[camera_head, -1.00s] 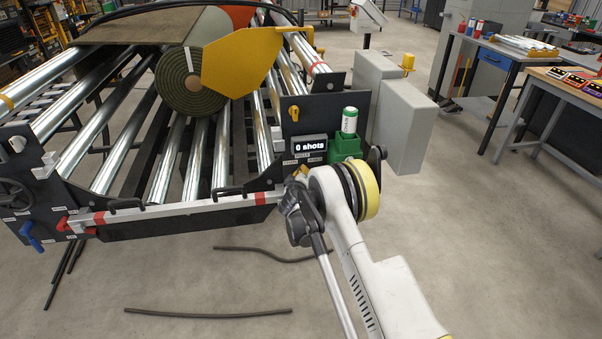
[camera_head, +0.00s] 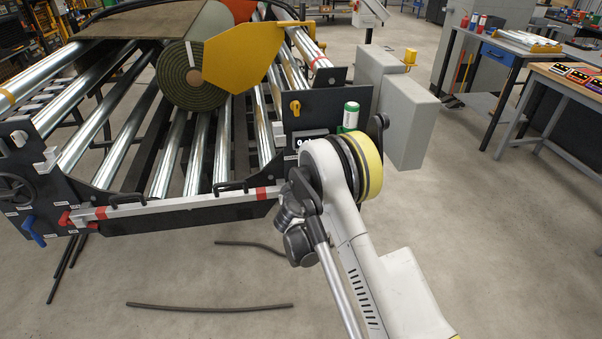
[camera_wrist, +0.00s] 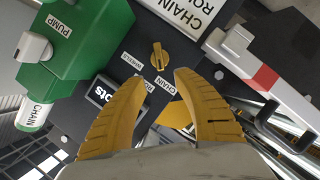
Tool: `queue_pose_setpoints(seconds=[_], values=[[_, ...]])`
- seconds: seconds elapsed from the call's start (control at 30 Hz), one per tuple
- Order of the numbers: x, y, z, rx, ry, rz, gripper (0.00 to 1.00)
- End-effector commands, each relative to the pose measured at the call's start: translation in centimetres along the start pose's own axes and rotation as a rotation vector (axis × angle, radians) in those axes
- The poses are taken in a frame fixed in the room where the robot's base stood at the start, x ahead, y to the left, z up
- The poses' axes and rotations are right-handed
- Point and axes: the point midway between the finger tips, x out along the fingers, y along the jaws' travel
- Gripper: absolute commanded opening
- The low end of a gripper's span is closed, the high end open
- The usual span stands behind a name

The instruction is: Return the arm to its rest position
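My gripper (camera_wrist: 156,75) shows in the wrist view as two yellow fingers, spread apart with nothing between them. It faces the dark control panel (camera_wrist: 92,62), with a yellow knob (camera_wrist: 159,56) and a partly covered display (camera_wrist: 104,98) beyond the fingers. I cannot tell the exact distance to the panel. In the head view my arm reaches up to the machine's right front corner, and its yellow-ringed joint hides my gripper and part of the panel.
Rollers carry a rolled turf (camera_head: 192,80). Grey cabinets (camera_head: 408,125) stand right of the panel. Floor at right is open.

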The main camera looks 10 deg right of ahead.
Motion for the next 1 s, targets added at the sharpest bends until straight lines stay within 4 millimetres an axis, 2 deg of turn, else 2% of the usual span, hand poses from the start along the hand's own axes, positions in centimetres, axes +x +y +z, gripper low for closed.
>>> queue_pose_setpoints(seconds=[0.1, 0.2, 0.67, 0.77, 0.83, 1.0], values=[[-1.4, 0.0, -0.1, -0.001, 0.001, -0.001, 0.36], [-1.9, 0.0, 0.0, -0.001, 0.001, 0.000, 0.36], [-1.9, 0.2, -0.1, 0.001, -0.001, -0.001, 0.36], [-2.3, 1.4, -0.7, 0.016, -0.016, -0.007, 0.36], [-3.0, 3.2, -1.4, 0.039, -0.039, -0.017, 0.36], [-6.5, 9.5, -3.2, 0.125, -0.124, -0.062, 0.36]])
